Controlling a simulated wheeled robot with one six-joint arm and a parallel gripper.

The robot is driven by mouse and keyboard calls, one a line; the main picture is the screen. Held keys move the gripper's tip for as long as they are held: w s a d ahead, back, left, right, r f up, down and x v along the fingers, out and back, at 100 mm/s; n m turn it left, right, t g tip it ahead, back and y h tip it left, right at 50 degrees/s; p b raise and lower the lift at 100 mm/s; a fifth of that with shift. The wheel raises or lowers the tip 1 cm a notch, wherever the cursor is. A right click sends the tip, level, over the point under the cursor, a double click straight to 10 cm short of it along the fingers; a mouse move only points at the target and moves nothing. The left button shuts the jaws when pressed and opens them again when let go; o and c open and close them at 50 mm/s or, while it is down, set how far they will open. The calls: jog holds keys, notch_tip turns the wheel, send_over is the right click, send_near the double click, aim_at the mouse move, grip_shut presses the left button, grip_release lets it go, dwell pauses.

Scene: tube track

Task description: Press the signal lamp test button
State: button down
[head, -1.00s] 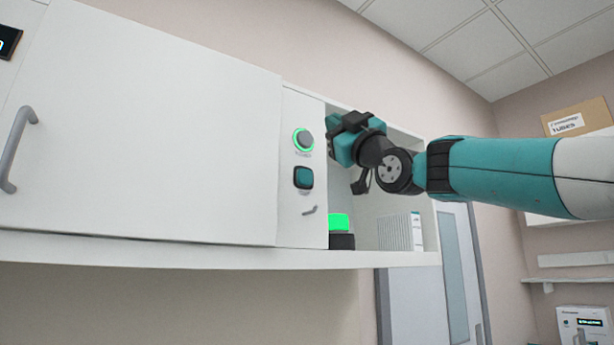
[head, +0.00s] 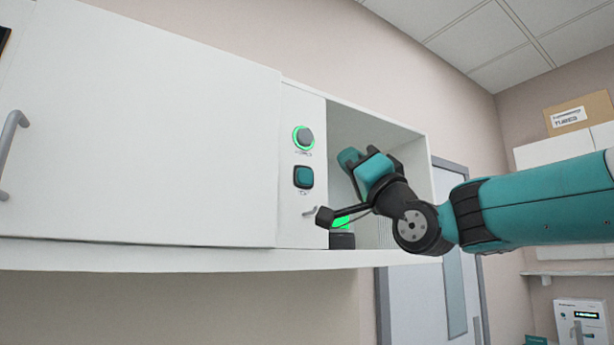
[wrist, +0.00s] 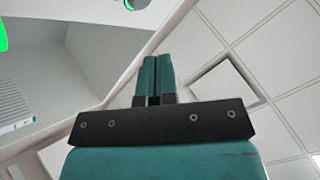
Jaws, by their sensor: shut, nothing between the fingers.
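On the narrow white panel (head: 302,232) in the head view are a round grey button (head: 303,137) with a lit green ring and a square teal button (head: 303,177) below it. Their labels are too small to read, so I cannot tell which is the lamp test button. A green lamp (head: 341,222) on a dark base stands in the open bay, partly hidden by my arm. My gripper (head: 349,158) is right of the buttons, in front of the bay and apart from the panel. In the wrist view its teal fingers (wrist: 152,72) are together and empty.
A small grey lever (head: 309,211) sits below the buttons. A large white cabinet door (head: 140,130) with a grey handle (head: 10,150) fills the left. The bay's shelf edge (head: 400,257) runs beneath my wrist. A door (head: 450,270) stands behind.

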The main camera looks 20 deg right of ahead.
aim_at(305, 177)
jog(key=shift+w, duration=0.15)
jog(key=shift+w+a+p, duration=0.45)
jog(key=shift+w+p, duration=0.3)
jog(key=shift+w, duration=0.6)
jog(key=shift+w+a+p, duration=0.45)
jog(key=shift+w+p, duration=0.25)
jog(key=shift+w, duration=0.65)
jog(key=shift+w+a+p, duration=0.45)
jog(key=shift+w+p, duration=0.3)
jog(key=shift+w, duration=0.6)
jog(key=shift+w, duration=0.1)
jog(key=shift+w+a, duration=0.15)
jog(key=shift+w, duration=0.15)
jog(key=shift+w+a, duration=0.15)
jog(key=shift+w, duration=0.35)
jog(key=shift+s+d+b, duration=0.3)
jog(key=shift+s+b, duration=0.45)
jog(key=shift+s, duration=0.1)
